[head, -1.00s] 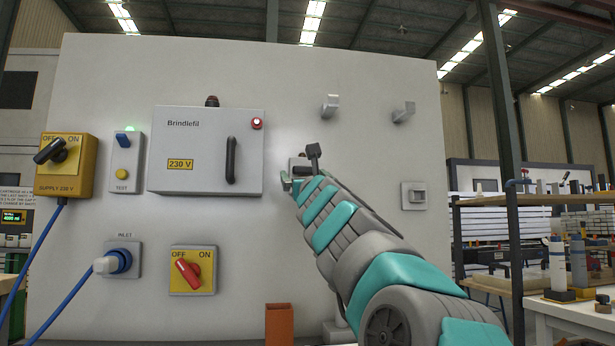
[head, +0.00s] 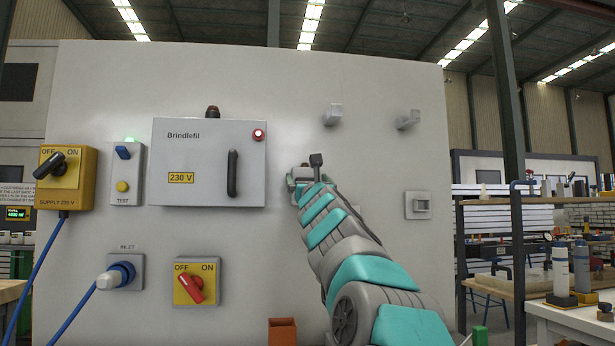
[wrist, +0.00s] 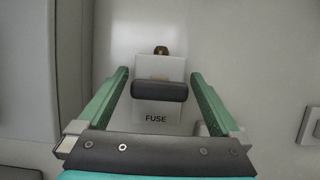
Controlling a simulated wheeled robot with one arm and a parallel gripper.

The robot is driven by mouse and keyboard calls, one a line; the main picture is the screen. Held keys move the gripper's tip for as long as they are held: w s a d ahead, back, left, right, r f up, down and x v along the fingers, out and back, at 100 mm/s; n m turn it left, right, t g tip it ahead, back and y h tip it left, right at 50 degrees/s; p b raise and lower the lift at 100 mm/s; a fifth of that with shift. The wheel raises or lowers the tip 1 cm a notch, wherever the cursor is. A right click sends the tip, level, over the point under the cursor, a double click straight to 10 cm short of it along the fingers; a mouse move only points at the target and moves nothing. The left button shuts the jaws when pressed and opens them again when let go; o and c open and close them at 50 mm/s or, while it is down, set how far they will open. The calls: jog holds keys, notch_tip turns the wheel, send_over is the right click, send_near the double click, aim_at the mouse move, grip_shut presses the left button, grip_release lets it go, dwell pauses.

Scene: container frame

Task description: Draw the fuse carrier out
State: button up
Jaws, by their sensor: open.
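The fuse carrier (wrist: 158,115) shows in the wrist view as a pale plate marked FUSE with a black bar handle (wrist: 159,91) across it. My gripper (wrist: 160,74) is open, with one green finger on each side of the handle. Gaps show between the fingers and the handle ends. How deep the fingertips reach beside the handle is hard to tell. In the head view my gripper (head: 300,175) is at the panel, just right of the grey Brindlefil cabinet (head: 205,150). My arm hides most of the carrier there.
The cabinet stands out from the panel close to my gripper's left; its red lamp (head: 258,135) looks lit. A yellow supply switch (head: 66,178), a red-handled switch (head: 196,283) and two hooks (head: 333,115) are on the panel. An orange bin (head: 282,332) is below.

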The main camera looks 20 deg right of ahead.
grip_shut()
dwell(0.8)
